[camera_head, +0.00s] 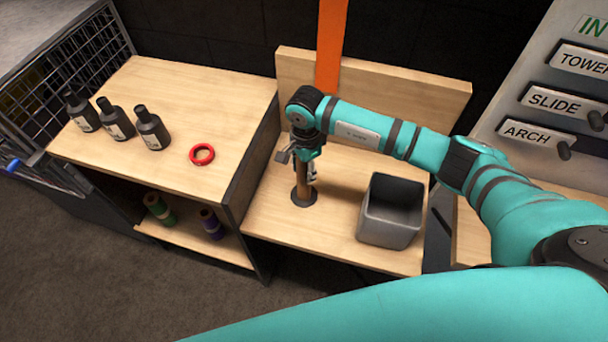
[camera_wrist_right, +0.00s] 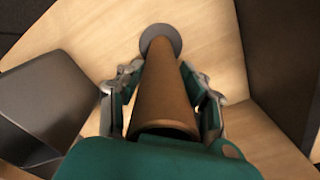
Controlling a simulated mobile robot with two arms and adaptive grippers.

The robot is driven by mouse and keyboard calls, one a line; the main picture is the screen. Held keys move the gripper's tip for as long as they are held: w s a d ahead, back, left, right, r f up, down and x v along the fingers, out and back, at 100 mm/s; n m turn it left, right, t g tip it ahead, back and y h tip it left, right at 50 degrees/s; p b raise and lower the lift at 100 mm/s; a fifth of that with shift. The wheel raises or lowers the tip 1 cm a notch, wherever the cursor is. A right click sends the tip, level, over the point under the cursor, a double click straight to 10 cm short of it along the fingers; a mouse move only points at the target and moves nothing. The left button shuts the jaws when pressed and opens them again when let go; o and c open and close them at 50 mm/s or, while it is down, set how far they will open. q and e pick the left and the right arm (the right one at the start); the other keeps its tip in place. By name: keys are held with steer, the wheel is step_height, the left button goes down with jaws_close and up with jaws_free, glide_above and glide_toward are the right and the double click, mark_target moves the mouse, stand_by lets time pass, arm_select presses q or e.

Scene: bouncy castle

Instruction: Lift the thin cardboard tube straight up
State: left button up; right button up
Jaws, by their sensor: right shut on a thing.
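The thin cardboard tube (camera_head: 301,185) is brown and stands upright on a dark round base (camera_head: 304,198) on the lower wooden bench. It also shows in the right wrist view (camera_wrist_right: 164,95), with its open end nearest the camera and the grey round base (camera_wrist_right: 161,40) at its far end. My right gripper (camera_head: 311,174) is shut on the tube, with one finger on each side of it in the wrist view (camera_wrist_right: 162,88). The arm hides the tube's upper part in the head view. My left gripper is not in view.
A grey open bin (camera_head: 391,211) stands right of the tube. The higher bench (camera_head: 180,95) at left holds several black bottles (camera_head: 116,119) and a red ring (camera_head: 202,154). A labelled panel (camera_head: 545,100) stands at right.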

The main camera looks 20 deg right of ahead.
steer(key=shift+c, duration=1.2)
steer(key=shift+r, duration=0.15)
steer(key=shift+r, duration=0.3)
step_height(320, 180, up, 17)
steer(key=b, duration=0.3)
steer(key=shift+r, duration=0.1)
